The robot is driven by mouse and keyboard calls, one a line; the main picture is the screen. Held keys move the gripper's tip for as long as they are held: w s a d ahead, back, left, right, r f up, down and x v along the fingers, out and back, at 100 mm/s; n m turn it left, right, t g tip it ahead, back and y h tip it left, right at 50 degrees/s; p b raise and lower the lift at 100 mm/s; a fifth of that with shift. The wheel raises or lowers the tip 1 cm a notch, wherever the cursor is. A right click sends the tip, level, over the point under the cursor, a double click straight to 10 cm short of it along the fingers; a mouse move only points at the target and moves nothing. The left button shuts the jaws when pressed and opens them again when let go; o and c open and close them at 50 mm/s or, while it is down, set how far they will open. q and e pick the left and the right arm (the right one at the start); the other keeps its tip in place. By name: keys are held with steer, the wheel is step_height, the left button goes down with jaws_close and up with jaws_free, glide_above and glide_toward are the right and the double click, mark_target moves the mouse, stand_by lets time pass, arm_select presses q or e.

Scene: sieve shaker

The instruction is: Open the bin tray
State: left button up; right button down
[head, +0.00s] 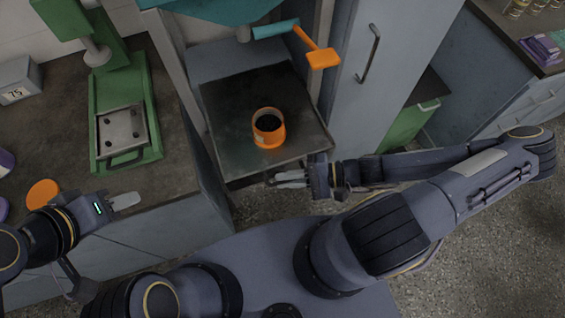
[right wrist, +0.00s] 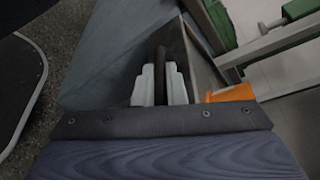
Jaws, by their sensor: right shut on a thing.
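The bin tray (head: 222,112) is a dark grey flat tray in the middle of the head view, standing out in front of the machine. An orange cup (head: 269,138) with a dark inside stands on it. My right gripper (head: 284,179) is at the tray's front edge. In the right wrist view its two pale fingers (right wrist: 160,88) are on both sides of a dark handle bar (right wrist: 160,62), shut on it. My left gripper (head: 124,202) is over the left counter's front edge, away from the tray; its finger gap is not clear.
An orange lever (head: 318,53) hangs above the tray's back right. A grey cabinet (head: 385,75) stands to the right. On the left counter (head: 172,165) are a green device (head: 125,110) and an orange disc (head: 43,193). Floor shows on the right.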

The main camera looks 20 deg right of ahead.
steer(key=shift+s, duration=0.5)
steer(key=c, duration=1.5)
jaws_free()
arm_select(q)
steer(key=shift+d+r, duration=0.1)
steer(key=shift+r, duration=0.05)
arm_select(e)
steer(key=shift+d+r, duration=0.1)
steer(key=shift+d, duration=0.05)
